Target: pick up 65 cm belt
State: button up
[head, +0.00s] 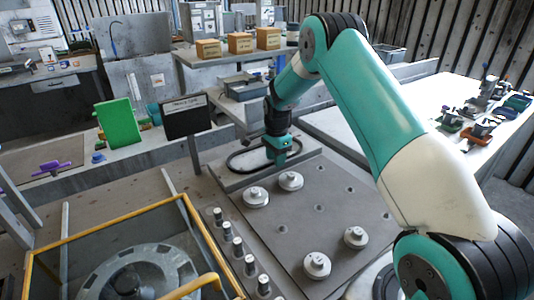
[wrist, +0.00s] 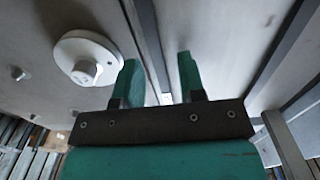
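A black belt (head: 236,166) lies as a flattened loop on a grey surface behind the plate with pulleys in the head view. I cannot read its length. My gripper (head: 278,160) points down at the right part of this loop, and hides some of it. In the wrist view my gripper (wrist: 160,80) has its two green fingers apart, with only grey surface and an edge between them. I cannot make out the belt in the wrist view. Whether the fingers touch the belt cannot be told.
A grey plate (head: 335,205) carries several pale round pulleys (head: 256,197); one pulley (wrist: 88,58) is close left of my fingers. A row of pegs (head: 238,247) lines its left side. A dark sign (head: 186,115) stands behind left. A yellow-framed box (head: 120,230) is at front left.

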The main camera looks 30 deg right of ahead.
grip_shut()
notch_tip(320, 180, up, 15)
jog(key=p, duration=0.2)
dwell(0.6)
